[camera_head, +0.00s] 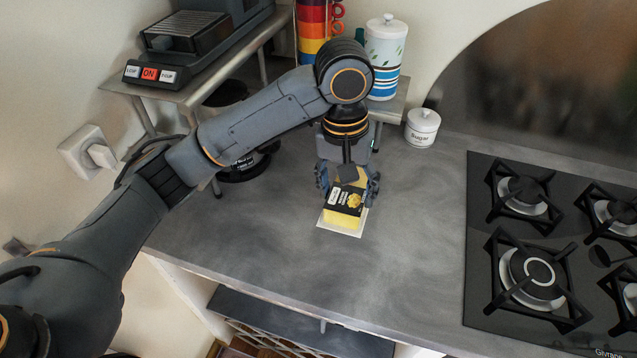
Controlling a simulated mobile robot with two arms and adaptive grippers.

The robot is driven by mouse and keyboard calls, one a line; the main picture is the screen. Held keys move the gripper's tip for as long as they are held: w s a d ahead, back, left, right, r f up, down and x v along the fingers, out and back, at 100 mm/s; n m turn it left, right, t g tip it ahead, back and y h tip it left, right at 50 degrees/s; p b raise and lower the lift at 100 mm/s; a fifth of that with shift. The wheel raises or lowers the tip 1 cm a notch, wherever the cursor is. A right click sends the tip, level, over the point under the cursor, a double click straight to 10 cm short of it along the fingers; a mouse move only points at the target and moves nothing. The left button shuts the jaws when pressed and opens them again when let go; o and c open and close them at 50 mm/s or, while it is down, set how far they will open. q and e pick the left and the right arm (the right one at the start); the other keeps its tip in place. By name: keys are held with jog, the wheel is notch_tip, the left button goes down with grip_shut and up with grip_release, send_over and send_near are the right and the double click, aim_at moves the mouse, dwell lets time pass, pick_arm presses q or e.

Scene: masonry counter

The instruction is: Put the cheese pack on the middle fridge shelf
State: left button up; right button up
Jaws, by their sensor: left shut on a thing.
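The cheese pack (342,214) is yellow with a black label and a pale lower edge. It is at the middle of the grey counter in the head view. My left gripper (347,187) points down over the pack with its fingers on either side, shut on it. The gripper hides the pack's far part, and I cannot tell whether the pack touches the counter. My right gripper is not in view. No fridge or fridge shelf shows.
A gas hob (550,250) fills the right side. A sugar jar (422,128) stands behind the pack to the right. A raised metal shelf (185,92) with a coffee machine (195,35), stacked cups (313,30) and a canister (386,55) stands behind. The counter (410,240) in front is clear.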

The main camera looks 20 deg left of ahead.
pick_arm(q)
jog(key=w+a+f, duration=0.2)
jog(key=w, duration=0.1)
jog(key=w+a+f+p, duration=0.1)
jog(key=w+a+f, duration=0.4)
jog(key=w+f, duration=0.1)
jog(key=shift+a+f, duration=0.1)
jog(key=shift+a, duration=0.1)
jog(key=f, duration=0.1)
jog(key=f+p, duration=0.2)
jog(key=shift+w+a+f, duration=0.3)
jog(key=shift+f, duration=0.2)
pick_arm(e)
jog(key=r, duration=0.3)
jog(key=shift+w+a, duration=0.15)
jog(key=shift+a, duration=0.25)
pick_arm(q)
jog(key=o, duration=1.4)
jog(key=shift+f, duration=0.15)
jog(key=o, duration=0.4)
jog(key=shift+c, duration=0.2)
